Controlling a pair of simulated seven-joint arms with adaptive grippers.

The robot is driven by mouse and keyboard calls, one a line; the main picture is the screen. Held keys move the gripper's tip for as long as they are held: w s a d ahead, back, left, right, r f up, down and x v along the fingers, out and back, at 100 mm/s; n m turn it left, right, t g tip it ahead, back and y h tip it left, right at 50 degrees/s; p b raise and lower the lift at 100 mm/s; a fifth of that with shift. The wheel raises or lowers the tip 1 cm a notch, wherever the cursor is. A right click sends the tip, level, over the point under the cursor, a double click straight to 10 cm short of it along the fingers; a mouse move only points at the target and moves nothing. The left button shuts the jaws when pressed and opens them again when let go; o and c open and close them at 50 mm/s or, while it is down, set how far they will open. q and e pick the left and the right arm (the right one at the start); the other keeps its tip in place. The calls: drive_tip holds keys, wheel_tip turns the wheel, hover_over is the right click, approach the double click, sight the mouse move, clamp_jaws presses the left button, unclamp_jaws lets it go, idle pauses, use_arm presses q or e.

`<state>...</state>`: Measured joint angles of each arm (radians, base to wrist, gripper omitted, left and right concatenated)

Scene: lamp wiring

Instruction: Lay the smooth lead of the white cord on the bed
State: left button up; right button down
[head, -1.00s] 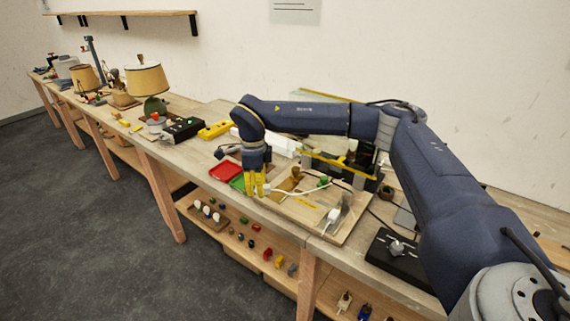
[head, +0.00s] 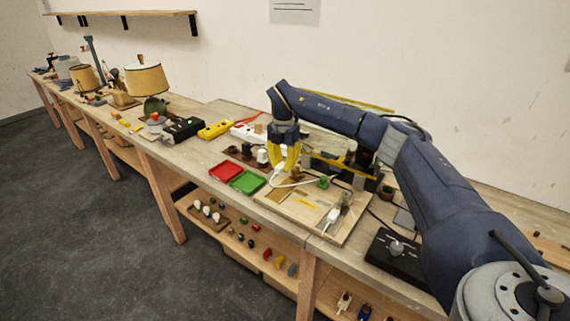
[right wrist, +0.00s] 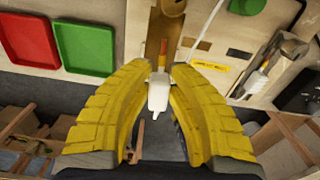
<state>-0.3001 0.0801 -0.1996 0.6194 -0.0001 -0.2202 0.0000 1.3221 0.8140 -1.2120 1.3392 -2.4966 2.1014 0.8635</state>
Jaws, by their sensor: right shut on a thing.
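My right gripper (head: 286,162) has yellow fingers and is over the back left part of the wooden wiring board (head: 345,232). It is shut on a white cord end (right wrist: 158,95), which also shows below the fingers in the head view (head: 279,173). A thin orange-brown lead (right wrist: 162,58) sticks out of this end, over a brown strip (right wrist: 154,42) on the board; I cannot tell whether it touches. The white cord (head: 300,184) runs right from the gripper towards a green part (head: 324,182). I cannot tell which part is the bed. My left gripper is not in view.
A red tray (head: 226,172) and a green tray (head: 248,182) lie left of the board. A white-bodied tool or plug (head: 332,216) lies on its right part. A black box with a knob (head: 396,250) stands further right. A yellow-topped fixture (head: 330,161) stands behind.

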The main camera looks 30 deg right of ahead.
drive_tip(key=shift+d+f+m, duration=0.15)
drive_tip(key=shift+d+m, duration=0.1)
drive_tip(key=shift+m, duration=0.25)
hover_over(285, 188)
drive_tip(key=shift+f, duration=2.4)
drive_tip(key=shift+f, duration=0.35)
drive_tip(key=shift+f, duration=0.45)
drive_tip(key=shift+f, duration=0.2)
drive_tip(key=shift+f, duration=0.4)
drive_tip(key=shift+f, duration=0.65)
idle(0.6)
drive_tip(key=c, duration=1.2)
unclamp_jaws()
